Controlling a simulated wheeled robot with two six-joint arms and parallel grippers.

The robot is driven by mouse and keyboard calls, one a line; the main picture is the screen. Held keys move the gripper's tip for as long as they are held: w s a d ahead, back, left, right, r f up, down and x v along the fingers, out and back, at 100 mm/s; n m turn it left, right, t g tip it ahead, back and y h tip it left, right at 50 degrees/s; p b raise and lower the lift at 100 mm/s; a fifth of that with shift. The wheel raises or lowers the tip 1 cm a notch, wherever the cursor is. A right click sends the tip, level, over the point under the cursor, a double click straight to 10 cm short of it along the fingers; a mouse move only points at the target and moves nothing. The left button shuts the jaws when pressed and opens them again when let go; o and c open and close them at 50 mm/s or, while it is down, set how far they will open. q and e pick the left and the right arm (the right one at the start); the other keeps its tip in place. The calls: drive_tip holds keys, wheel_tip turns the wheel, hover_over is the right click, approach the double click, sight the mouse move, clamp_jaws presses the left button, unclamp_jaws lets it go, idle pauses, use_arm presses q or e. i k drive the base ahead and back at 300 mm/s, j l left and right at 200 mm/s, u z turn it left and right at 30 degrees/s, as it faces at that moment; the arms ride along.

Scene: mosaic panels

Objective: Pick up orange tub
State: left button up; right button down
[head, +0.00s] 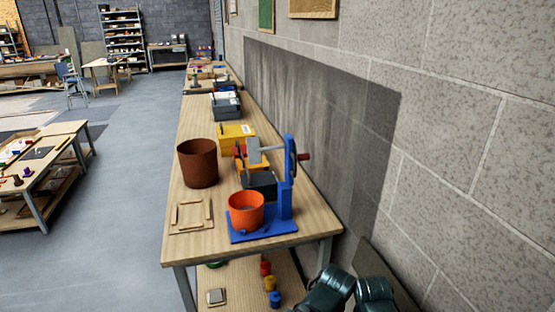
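The orange tub (246,212) stands upright near the front end of the long wooden workbench. It is round, with an open top and a dark inside. It is on or just in front of the flat base of a blue stand (287,205); I cannot tell if it rests fully on that base. Dark teal rounded parts at the bottom right edge look like links of my own arm, below and to the right of the bench. I see no fingertips of either gripper, and nothing is touching the tub.
A larger rust-brown bin (197,163) stands behind the tub to the left. A wooden frame (191,216) lies left of the tub. A dark grey box (261,183) and a yellow box (236,139) are behind. The grey block wall (460,150) runs along the right. Open floor (100,250) is left.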

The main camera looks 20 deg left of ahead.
sight(245, 207)
drive_tip(key=u, duration=1.25)
drive_tip(key=i+j+z, duration=0.1)
drive_tip(key=i+j, duration=0.7)
drive_tip(key=j, duration=0.2)
drive_tip(key=i+j+z, duration=0.15)
drive_tip(key=i+j, duration=0.25)
drive_tip(key=j, duration=0.15)
